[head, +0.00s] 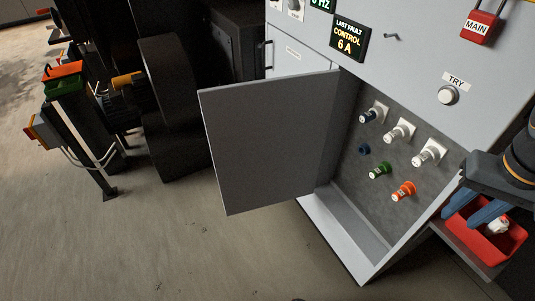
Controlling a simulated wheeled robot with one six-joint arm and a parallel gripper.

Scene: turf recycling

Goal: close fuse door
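The grey fuse door (268,140) is swung wide open to the left of the cabinet (400,65), hinged at its right edge. The fuse compartment (350,185) behind it is exposed. It holds white-based fuses (398,132) in an upper row, with a blue (364,149), a green (380,170) and an orange (403,191) piece below. My gripper (462,214) is at the right edge, to the right of the compartment and far from the door. Its two blue fingers are apart, with nothing visible between them, over or in front of a red bin.
The red bin (512,243) at the lower right has a white item (498,226) in it. A red MAIN lock (480,25), a TRY button (449,95) and a display (349,38) are on the cabinet. Black machinery (170,105) stands left. The floor before the door is clear.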

